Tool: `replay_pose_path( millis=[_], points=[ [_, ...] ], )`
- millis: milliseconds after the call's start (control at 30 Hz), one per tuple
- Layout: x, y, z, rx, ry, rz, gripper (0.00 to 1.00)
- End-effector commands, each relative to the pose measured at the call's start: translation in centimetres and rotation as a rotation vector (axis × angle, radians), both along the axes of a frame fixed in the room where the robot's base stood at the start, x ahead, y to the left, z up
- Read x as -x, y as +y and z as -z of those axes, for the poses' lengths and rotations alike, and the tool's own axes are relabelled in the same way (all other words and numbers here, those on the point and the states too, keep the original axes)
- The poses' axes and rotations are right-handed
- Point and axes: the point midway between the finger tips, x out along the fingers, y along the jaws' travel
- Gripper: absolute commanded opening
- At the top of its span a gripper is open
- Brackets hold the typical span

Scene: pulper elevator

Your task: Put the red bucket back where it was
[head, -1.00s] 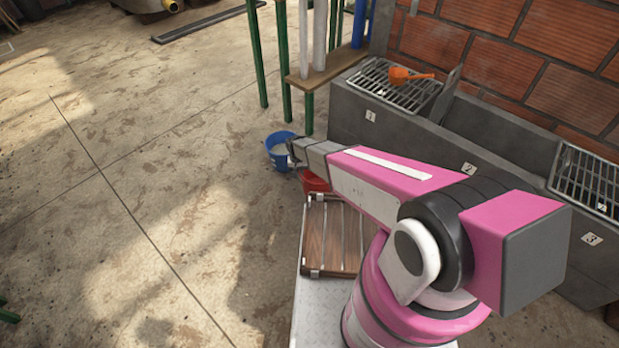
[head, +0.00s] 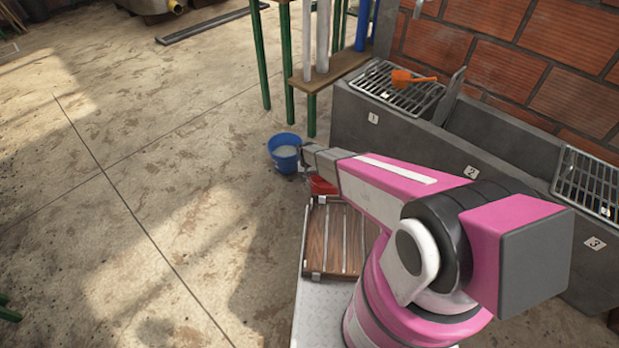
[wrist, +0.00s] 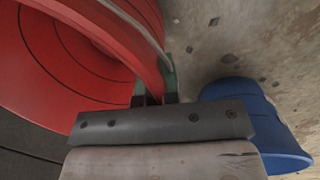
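The red bucket (wrist: 60,70) fills the upper left of the wrist view, with dark lines on its inner wall. My gripper (wrist: 158,82) has its two greenish fingers on either side of the bucket's rim, close against it. In the head view the red bucket (head: 322,186) is mostly hidden under the end of my arm, beyond the slatted wooden rack. I cannot tell whether its base touches the floor. No place marked for it is visible.
A blue bucket (head: 286,155) with pale contents stands left of the red one, and close to my gripper in the wrist view (wrist: 250,115). Green posts and a wooden shelf (head: 330,72) stand behind. The numbered concrete trough (head: 400,140) is right; open floor lies left.

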Motion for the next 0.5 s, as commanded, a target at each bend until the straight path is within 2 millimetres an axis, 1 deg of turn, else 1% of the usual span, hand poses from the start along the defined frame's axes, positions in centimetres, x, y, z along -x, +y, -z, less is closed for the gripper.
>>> replay_pose_path(
  millis=[200,233,267,300,500],
  points=[
    [-0.01,0.00,0.36,0.000,0.000,0.000,0.00],
    [0.00,0.01,0.32,0.000,0.000,0.000,0.13],
    [0.01,0.01,0.31,0.000,0.000,0.000,0.22],
    [0.02,0.00,0.30,0.000,0.000,0.000,0.28],
    [0.02,0.00,0.30,0.000,0.001,0.000,0.28]
  ],
)
